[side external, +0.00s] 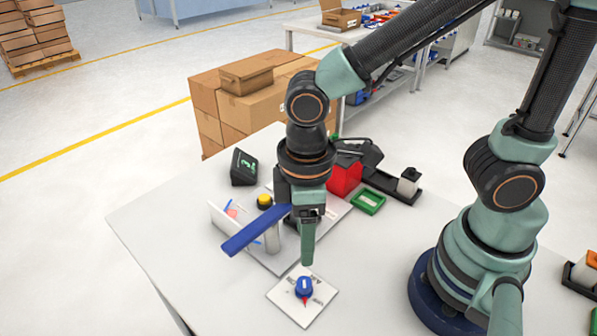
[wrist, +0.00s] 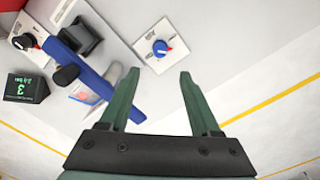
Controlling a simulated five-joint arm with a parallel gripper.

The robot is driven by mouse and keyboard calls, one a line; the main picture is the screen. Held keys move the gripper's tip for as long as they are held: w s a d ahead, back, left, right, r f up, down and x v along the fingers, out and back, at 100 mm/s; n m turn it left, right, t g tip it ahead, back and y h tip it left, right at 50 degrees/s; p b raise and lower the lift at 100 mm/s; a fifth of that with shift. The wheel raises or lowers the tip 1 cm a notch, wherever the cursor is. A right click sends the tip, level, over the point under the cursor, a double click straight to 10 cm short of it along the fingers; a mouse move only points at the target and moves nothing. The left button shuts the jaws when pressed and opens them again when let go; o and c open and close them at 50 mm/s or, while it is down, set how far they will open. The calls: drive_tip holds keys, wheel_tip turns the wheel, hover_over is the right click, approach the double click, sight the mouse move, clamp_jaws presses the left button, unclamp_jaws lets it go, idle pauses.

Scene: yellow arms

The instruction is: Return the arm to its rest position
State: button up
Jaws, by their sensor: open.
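My gripper (side external: 307,262) points down over the table, at the back edge of a white plate that carries a blue knob with a red pointer (side external: 304,288). In the wrist view my gripper (wrist: 160,72) has its two green fingers spread apart with nothing between them. The blue knob (wrist: 161,48) shows beyond the fingertips, apart from them. How high the fingertips are above the plate is hard to tell.
A long blue lever (side external: 255,230) stands just left of my gripper. The table's front left (side external: 175,240) is clear.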

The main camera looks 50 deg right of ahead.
drive_tip(key=w+d+r+m+t, duration=0.2)
drive_tip(key=w+d+r+m, duration=0.1)
drive_tip(key=d, duration=0.5)
drive_tip(key=w+d+r+m+t, duration=0.3)
drive_tip(key=d+r+m, duration=0.3)
drive_tip(key=d+r, duration=0.2)
drive_tip(key=shift+w+d+r+t, duration=0.2)
drive_tip(key=shift+d+t, duration=0.1)
drive_tip(key=shift+d, duration=0.25)
